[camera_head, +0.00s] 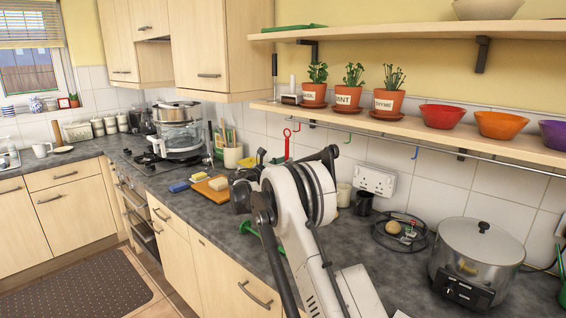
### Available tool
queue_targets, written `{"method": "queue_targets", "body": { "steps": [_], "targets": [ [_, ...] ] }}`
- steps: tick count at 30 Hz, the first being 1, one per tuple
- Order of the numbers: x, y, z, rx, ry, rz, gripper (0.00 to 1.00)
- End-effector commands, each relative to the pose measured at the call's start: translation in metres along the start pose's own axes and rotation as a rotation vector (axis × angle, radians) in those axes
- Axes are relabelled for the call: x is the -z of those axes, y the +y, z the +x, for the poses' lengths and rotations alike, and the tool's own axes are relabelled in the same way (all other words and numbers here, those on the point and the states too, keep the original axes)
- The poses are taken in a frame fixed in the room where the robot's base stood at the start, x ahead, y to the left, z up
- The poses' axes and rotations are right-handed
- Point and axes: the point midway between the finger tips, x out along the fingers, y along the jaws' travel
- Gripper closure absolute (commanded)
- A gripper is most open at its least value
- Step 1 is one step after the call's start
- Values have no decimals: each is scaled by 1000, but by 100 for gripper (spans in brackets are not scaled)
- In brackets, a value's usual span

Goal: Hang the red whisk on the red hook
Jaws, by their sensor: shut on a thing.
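The red whisk (287,146) shows as a slim upright red handle with a loop at its top, just behind my arm. Its lower part is hidden by the arm. The red hook (297,126) is on the rail under the lower shelf, close to the handle's top. I cannot tell whether the loop is around the hook or only beside it. My gripper (250,183) is mostly hidden behind my arm's white and black links. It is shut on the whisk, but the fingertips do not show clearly.
A green hook (348,137) and a blue hook (415,153) are farther right on the rail (480,157). Potted herbs and bowls stand on the shelf above. A green-handled utensil (236,226) lies on the counter. A steel pot (476,255) and a wire rack (402,236) stand right.

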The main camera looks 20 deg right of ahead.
Motion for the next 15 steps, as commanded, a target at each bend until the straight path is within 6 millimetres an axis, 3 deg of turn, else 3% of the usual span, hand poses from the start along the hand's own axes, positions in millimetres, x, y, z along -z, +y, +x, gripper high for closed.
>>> {"method": "queue_targets", "body": {
  "steps": [15],
  "targets": [
    [4, -1, 27, 1, 0, 0, 100]
  ]
}}
